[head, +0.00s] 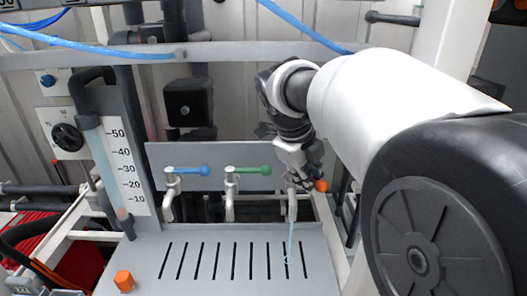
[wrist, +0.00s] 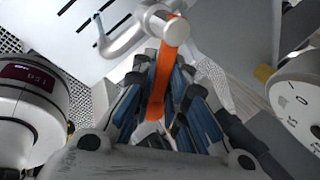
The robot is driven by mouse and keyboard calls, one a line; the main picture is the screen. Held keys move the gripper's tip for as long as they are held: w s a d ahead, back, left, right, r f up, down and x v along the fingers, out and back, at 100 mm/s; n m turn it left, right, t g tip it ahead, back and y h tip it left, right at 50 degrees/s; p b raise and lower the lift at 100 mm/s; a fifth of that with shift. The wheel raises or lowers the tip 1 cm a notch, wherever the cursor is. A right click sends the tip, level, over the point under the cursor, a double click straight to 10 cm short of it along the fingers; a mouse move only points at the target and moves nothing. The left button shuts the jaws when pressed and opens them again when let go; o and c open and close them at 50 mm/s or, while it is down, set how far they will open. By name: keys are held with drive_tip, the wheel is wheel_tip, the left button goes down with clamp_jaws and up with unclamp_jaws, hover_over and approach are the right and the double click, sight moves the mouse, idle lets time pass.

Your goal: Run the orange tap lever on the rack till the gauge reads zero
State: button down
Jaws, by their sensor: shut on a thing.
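The orange tap lever (head: 320,186) is on the rightmost tap of the rack, partly hidden by my gripper (head: 308,178). In the wrist view the orange lever (wrist: 164,75) runs between the two fingers of my gripper (wrist: 160,95), which is shut on it. The tap's metal spout (wrist: 124,40) shows above. A thin bluish stream (head: 290,242) runs from this tap to the slotted drain tray (head: 215,284). The gauge (head: 125,165) is a slanted tube with a 10 to 50 scale at the left. A reddish mark in its tube sits low, just below the 10 line.
A blue-levered tap (head: 190,171) and a green-levered tap (head: 248,170) stand left of my gripper. A dial knob (head: 67,137) is on the left panel. An orange knob (head: 124,281) sits at the tray's left. Blue hoses (head: 100,50) cross the top.

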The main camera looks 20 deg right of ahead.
drive_tip(key=m+b, duration=0.1)
drive_tip(key=a+m+g+b, duration=0.1)
drive_tip(key=m+b, duration=0.1)
drive_tip(key=shift+s+f, duration=0.15)
drive_tip(key=m+b, duration=0.1)
drive_tip(key=b, duration=0.2)
drive_tip(key=shift+a, duration=0.2)
drive_tip(key=b, duration=0.3)
drive_tip(key=shift+h, duration=0.3)
drive_tip(key=b, duration=0.2)
drive_tip(key=m+b, duration=0.1)
drive_tip(key=b, duration=0.1)
drive_tip(key=shift+s+a+g, duration=0.15)
drive_tip(key=shift+s+g, duration=0.15)
drive_tip(key=shift+g, duration=0.1)
drive_tip(key=shift+r+b, duration=0.3)
drive_tip(key=shift+r, duration=0.05)
drive_tip(key=c, duration=1.6)
unclamp_jaws()
drive_tip(key=shift+a, duration=0.1)
